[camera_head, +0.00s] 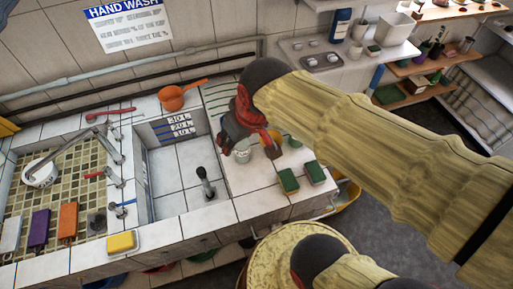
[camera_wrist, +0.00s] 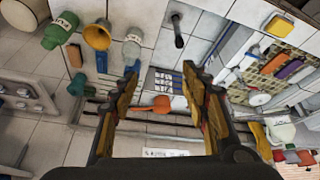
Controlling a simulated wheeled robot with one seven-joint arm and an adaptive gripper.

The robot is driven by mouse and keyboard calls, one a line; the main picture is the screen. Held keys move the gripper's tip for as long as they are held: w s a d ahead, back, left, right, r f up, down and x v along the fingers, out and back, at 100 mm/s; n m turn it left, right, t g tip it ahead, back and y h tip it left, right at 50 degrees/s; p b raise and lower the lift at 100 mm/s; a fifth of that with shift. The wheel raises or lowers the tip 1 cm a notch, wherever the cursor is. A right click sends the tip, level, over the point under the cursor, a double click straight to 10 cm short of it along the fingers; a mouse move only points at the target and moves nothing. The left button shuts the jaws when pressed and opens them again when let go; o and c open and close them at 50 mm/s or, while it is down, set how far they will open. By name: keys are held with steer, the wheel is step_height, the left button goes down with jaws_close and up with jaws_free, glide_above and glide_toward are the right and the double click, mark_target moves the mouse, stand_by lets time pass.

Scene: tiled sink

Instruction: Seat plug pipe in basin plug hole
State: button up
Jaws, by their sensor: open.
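My gripper (camera_head: 243,138) is above the counter right of the basin, apart from the pipe. In the wrist view my gripper (camera_wrist: 161,76) is open, with nothing between its fingers.
An orange saucepan (camera_head: 175,97) sits behind the basin. A tap (camera_head: 109,148), a yellow sponge (camera_head: 122,242) and coloured blocks (camera_head: 68,220) are on the left. The basin interior around the pipe is clear.

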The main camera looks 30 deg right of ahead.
steer(key=s+d+r+m, duration=0.1)
steer(key=s, duration=0.5)
steer(key=shift+s+d+r+m+t, duration=0.25)
steer(key=shift+d+r+m+t, duration=0.05)
steer(key=shift+r+t, duration=0.1)
steer(key=shift+f+b, duration=0.95)
steer(key=shift+b, duration=0.05)
